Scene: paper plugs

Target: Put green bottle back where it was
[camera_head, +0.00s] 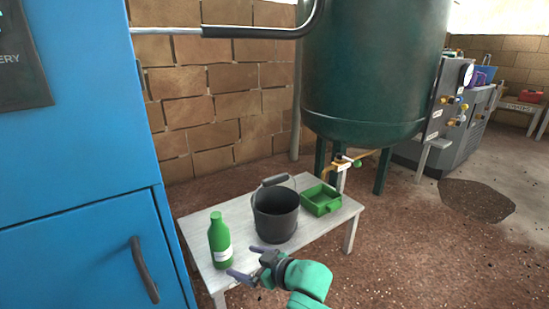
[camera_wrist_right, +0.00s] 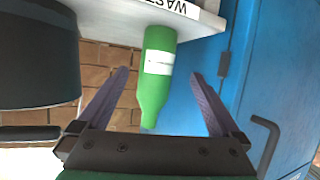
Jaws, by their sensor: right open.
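The green bottle (camera_head: 219,246) with a white label stands upright on the left end of a small white table (camera_head: 191,227). In the right wrist view the bottle (camera_wrist_right: 154,95) appears upside down, in the gap between the two fingers. My right gripper (camera_head: 241,261) is open and empty, just to the right of the bottle, with its fingers pointing towards it. I cannot tell whether a finger touches the bottle. My left gripper is not in view.
A dark bucket (camera_head: 276,221) with a raised handle stands mid-table, close to my right gripper. A green tray (camera_head: 321,203) lies at the table's right end. A blue cabinet (camera_head: 95,180) rises on the left. A large green tank (camera_head: 375,70) stands behind the table.

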